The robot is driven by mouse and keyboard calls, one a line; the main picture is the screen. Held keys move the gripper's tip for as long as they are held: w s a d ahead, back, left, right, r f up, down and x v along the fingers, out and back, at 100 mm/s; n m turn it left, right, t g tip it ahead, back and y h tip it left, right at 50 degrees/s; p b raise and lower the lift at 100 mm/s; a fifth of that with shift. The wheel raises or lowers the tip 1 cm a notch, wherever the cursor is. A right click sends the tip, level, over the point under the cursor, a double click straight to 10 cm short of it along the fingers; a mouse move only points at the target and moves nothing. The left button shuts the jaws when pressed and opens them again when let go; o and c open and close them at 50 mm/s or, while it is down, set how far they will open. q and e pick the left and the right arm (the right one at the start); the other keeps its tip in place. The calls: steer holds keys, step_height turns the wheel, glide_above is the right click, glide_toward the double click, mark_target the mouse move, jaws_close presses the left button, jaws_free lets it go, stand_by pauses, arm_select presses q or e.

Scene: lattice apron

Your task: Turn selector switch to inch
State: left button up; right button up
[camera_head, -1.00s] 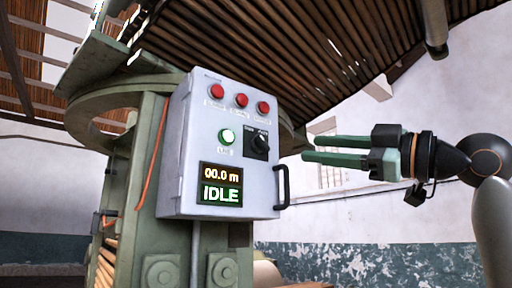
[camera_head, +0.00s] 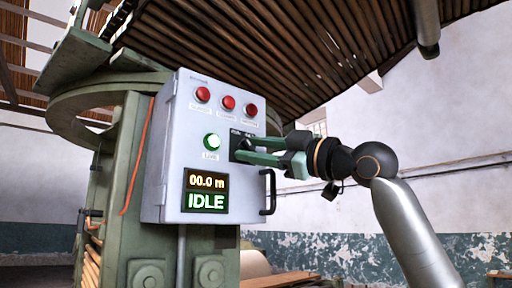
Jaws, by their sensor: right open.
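A grey control box (camera_head: 175,150) on the green machine carries the black selector switch (camera_head: 239,140) on its right side. My right gripper (camera_head: 242,148) reaches in from the right, its green fingers open at the switch. The fingers cover most of the switch, so its knob and pointing direction are hidden. I cannot tell whether the fingers touch it. The display (camera_head: 206,191) reads 00.0 m and IDLE. My left gripper is not in view.
Three red buttons (camera_head: 228,103) sit above the switch and a lit green button (camera_head: 211,141) is left of it. A black handle (camera_head: 268,192) stands out at the box's lower right edge. Wooden slats hang overhead.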

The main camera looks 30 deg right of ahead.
steer(key=shift+c, duration=0.3)
jaws_close()
